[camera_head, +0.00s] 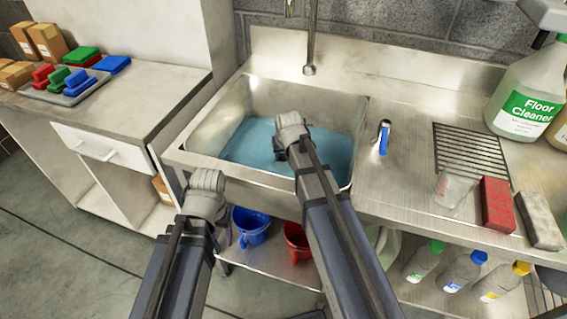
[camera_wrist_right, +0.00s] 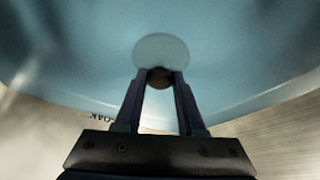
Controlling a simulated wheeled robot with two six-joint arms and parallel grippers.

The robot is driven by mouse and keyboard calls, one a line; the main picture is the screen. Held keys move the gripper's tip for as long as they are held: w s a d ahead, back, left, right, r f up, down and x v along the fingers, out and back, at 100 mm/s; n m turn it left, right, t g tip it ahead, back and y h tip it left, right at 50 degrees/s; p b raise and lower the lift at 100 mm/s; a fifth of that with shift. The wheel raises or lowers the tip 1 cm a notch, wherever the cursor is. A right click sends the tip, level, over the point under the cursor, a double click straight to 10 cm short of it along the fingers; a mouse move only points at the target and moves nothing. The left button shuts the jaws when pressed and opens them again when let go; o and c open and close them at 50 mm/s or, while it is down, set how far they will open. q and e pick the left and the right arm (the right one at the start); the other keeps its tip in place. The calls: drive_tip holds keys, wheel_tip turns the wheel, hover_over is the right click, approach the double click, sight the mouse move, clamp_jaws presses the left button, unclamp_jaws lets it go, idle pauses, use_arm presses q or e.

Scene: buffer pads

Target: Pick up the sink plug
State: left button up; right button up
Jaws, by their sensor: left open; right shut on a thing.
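The metal sink (camera_head: 200,128) holds blue water. My right gripper (camera_head: 279,155) reaches down into the sink. In the right wrist view its fingertips (camera_wrist_right: 162,78) are closed on a small dark rounded piece, the sink plug (camera_wrist_right: 160,77). A pale round disc (camera_wrist_right: 161,48) shows just beyond the fingertips against the blue basin; I cannot tell whether it is part of the plug or the drain. In the head view the plug is hidden by my gripper and the water. My left gripper (camera_head: 226,234) is open and empty, in front of the sink's left front corner.
A faucet (camera_head: 309,69) hangs over the sink's back. Blue (camera_head: 250,228) and red (camera_head: 297,242) buckets sit below.

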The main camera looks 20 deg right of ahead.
sight(284, 157)
drive_tip(key=shift+r, duration=0.15)
clamp_jaws()
wheel_tip(284, 157, up, 10)
drive_tip(key=p, duration=1)
